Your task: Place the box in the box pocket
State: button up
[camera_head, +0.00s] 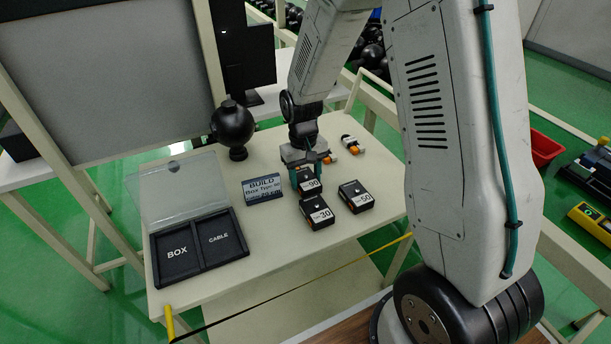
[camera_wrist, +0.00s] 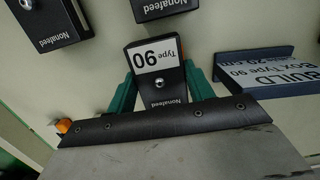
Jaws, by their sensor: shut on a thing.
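My gripper (camera_head: 310,170) is shut on the black box labelled 90 (camera_head: 309,187). In the wrist view the green fingers are on either side of this Type 90 box (camera_wrist: 158,75), and its white label and round knob face up. I cannot tell whether the box is touching the table or slightly above it. The box pocket (camera_head: 176,252) is the left compartment of a black case at the left of the table, marked BOX and empty. The case's clear lid (camera_head: 178,187) stands open.
Boxes labelled 30 (camera_head: 318,213) and 50 (camera_head: 356,197) are close to the held box. A BUILD sign (camera_head: 262,187) reading Box Type 90 stands between them and the case. The CABLE compartment (camera_head: 220,238) is empty. A black sphere on a stand (camera_head: 232,126) is behind.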

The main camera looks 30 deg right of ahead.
jog(key=o, duration=1)
jog(key=shift+o, duration=0.2)
